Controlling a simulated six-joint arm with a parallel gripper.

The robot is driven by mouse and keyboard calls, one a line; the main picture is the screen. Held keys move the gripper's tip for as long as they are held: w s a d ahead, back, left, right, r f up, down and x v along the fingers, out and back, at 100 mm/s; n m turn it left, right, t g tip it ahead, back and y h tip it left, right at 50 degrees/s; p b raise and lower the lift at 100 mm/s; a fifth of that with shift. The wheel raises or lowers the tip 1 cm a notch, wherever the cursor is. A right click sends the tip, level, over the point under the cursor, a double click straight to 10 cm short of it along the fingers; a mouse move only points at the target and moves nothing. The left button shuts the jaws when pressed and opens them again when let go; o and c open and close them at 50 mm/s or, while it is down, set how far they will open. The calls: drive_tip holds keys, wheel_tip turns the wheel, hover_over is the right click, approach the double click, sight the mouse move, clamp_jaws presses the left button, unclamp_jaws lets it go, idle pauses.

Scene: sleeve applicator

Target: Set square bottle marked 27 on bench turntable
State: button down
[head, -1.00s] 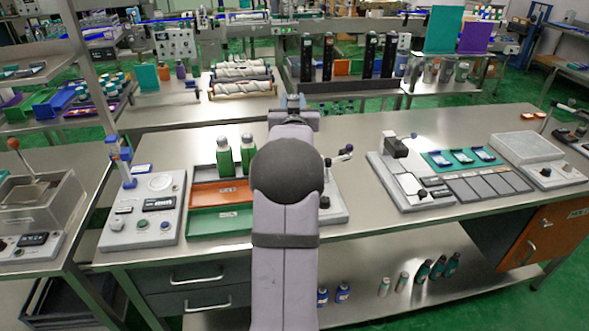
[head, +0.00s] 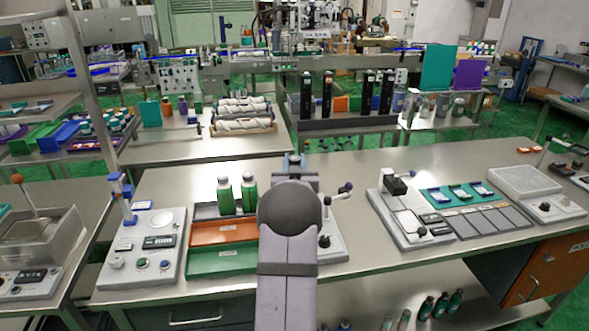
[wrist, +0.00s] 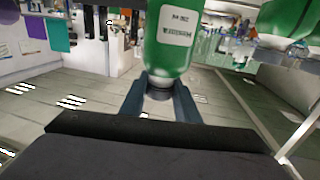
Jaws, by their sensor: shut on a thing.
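In the wrist view, my gripper (wrist: 159,100) is shut at the pale neck end of a green bottle (wrist: 172,52) with a white label. The number on the label is too small to read. In the head view my own arm hides the held bottle and the jaws. Two green bottles with pale caps, a left one (head: 225,196) and a right one (head: 249,192), stand at the back of the trays. A grey unit (head: 144,246) at the left of the bench carries a round disc (head: 162,219); I cannot tell whether this is the turntable.
An orange tray (head: 222,232) and a green tray (head: 222,262) lie beside the grey unit. Another unit (head: 333,241) is partly behind my arm. A press-like unit (head: 402,218) and blue pieces on a teal mat (head: 432,196) lie to the right. Bare bench lies between.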

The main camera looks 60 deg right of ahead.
drive_tip(key=shift+f, duration=1.5)
drive_tip(key=c, duration=1.4)
unclamp_jaws()
drive_tip(key=shift+o, duration=0.2)
drive_tip(key=b+v, duration=0.3)
drive_tip(key=v, duration=0.9)
drive_tip(key=shift+r, duration=0.15)
